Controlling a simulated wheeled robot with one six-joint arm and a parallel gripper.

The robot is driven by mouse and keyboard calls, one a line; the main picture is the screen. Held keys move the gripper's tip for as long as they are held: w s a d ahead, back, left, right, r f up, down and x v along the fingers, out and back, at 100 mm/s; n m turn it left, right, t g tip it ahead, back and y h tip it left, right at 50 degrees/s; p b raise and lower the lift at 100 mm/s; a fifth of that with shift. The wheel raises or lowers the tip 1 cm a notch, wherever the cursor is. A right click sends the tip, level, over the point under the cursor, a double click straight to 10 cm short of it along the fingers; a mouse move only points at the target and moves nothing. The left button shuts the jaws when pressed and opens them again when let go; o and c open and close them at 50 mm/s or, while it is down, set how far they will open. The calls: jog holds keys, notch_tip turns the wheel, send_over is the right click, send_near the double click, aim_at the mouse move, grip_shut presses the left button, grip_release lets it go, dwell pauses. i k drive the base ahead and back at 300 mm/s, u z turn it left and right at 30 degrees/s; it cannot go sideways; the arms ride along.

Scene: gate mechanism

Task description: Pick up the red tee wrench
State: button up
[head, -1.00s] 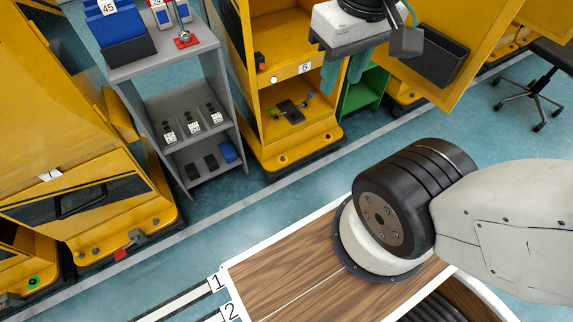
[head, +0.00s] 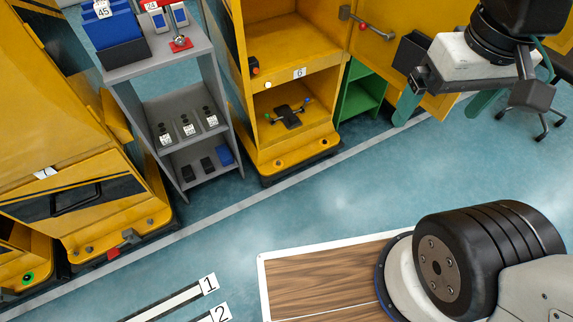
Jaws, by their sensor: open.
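A small item with a red square base and a silver upright part (head: 180,42) stands on top of the grey shelf, at its right front edge. It may be the red tee wrench, but it is too small to tell its shape. My gripper (head: 446,102) is at the upper right, with its two green fingers spread apart and nothing between them. It is in front of the open yellow cabinet door, far to the right of the red item.
The grey shelf (head: 205,125) also holds blue bins (head: 113,30) and small devices. Yellow cabinet 6 (head: 299,73) holds a small drone (head: 288,117). A bar with a red knob (head: 363,27) is beside it. Open floor (head: 330,200) lies in front.

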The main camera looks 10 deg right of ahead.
aim_at(180, 41)
jog(key=u, duration=0.35)
jog(key=i, duration=0.4)
jog(key=u, duration=0.7)
jog(key=i, duration=1.3)
jog(key=z, duration=0.4)
